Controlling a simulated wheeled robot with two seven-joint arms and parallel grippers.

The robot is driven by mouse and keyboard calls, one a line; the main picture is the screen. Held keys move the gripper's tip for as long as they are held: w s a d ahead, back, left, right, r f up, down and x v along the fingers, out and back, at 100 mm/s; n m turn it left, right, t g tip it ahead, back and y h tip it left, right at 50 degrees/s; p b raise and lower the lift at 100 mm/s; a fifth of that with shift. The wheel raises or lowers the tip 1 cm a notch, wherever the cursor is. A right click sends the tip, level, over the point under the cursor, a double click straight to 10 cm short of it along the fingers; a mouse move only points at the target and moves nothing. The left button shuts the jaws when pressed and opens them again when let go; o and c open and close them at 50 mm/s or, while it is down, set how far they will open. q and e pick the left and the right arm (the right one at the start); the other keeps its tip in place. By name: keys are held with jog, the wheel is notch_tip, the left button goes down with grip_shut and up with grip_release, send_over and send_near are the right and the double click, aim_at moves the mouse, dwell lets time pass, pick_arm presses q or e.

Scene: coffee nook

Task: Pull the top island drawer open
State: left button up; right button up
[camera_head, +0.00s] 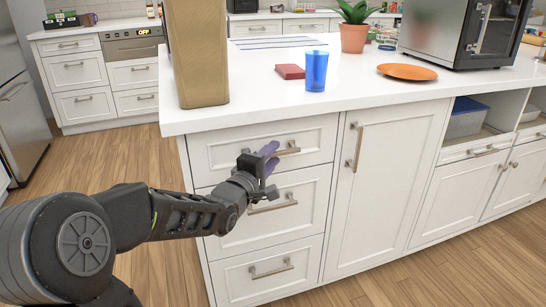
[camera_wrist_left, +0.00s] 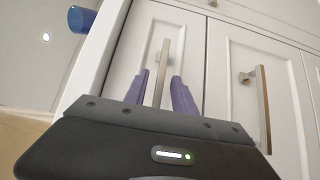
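The top island drawer (camera_head: 227,150) is a white panel under the countertop, and its front looks flush with the cabinet. Its metal bar handle (camera_head: 288,148) is partly hidden by my left gripper (camera_head: 271,157). In the left wrist view the handle (camera_wrist_left: 164,58) runs up between the two purple fingers of my left gripper (camera_wrist_left: 161,88). The fingers stand apart with a gap on each side of the bar. I cannot tell how deep the bar sits between them. My right gripper is not in view.
The second drawer's handle (camera_head: 273,203) is just below my gripper, and a third drawer (camera_head: 238,275) is lower. A tall tan box (camera_head: 197,55), a blue cup (camera_head: 316,72) and a dark red block (camera_head: 290,71) stand on the countertop (camera_head: 245,104). Floor before the island is clear.

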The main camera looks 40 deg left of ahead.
pick_arm(q)
jog(key=shift+w, duration=0.4)
jog(key=shift+c, duration=0.4)
grip_shut()
dwell(0.8)
